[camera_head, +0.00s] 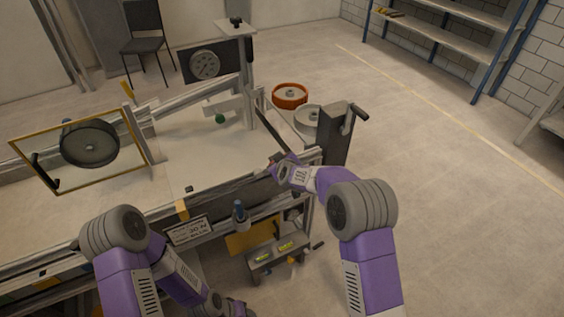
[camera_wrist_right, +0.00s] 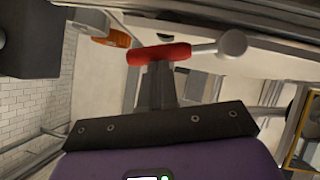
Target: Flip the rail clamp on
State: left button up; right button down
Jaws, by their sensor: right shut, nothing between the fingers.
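In the right wrist view a red lever (camera_wrist_right: 158,53) with a pale ball-ended rod (camera_wrist_right: 229,43) lies across the view by the bed's rail; I take it to be the rail clamp. My right gripper (camera_wrist_right: 158,72) is shut and empty, its fingertips right at the lever's middle. I cannot tell whether they touch it. In the head view the right gripper (camera_head: 277,161) is at the sandbed's front right corner, and the lever is not clear there. My left gripper (camera_head: 236,306) is low at the bottom edge, partly cut off, its fingers unclear.
The sandbed (camera_head: 185,182) fills the left, with a gauge post (camera_head: 246,85) and a framed dark wheel (camera_head: 90,145) on it. A dark crank box (camera_head: 336,130) stands just right of the right gripper. A control box (camera_head: 280,255) hangs below. Floor at right is clear.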

jog(key=shift+w+d, duration=0.15)
jog(key=shift+d, duration=0.1)
dwell(0.3)
jog(key=w+a+r+p+v, duration=0.1)
jog(key=r+p+v, duration=0.1)
jog(key=v, duration=1)
jog(key=shift+s+r+p, duration=0.2)
jog(key=shift+r+p, duration=0.15)
jog(key=shift+p, duration=0.55)
jog(key=shift+d, duration=0.1)
